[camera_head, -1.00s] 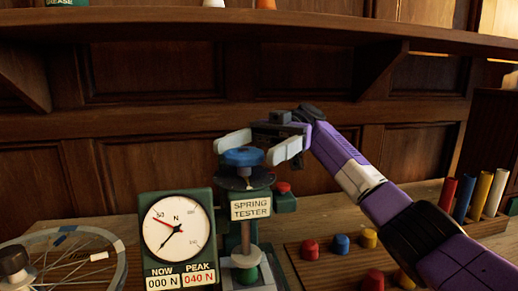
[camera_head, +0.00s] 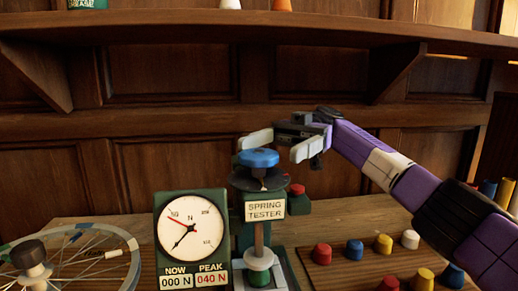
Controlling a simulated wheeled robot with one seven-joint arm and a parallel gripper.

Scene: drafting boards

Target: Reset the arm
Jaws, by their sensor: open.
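My gripper (camera_head: 281,146) is open and empty. Its two pale fingers are spread just above and slightly right of the blue knob (camera_head: 258,158) on top of the spring tester (camera_head: 265,209). The knob is not between closed fingers, and a gap shows at the right finger. I cannot tell the exact depth between fingers and knob. My purple arm reaches in from the lower right. The tester's dial (camera_head: 191,232) reads NOW 000 N and PEAK 040 N.
A spoked wheel (camera_head: 134,253) lies at the lower left. A red button (camera_head: 297,189) is beside the tester. A board with several coloured caps (camera_head: 354,247) sits at the right, partly behind my arm. A wooden shelf (camera_head: 250,25) runs overhead, with brackets below it.

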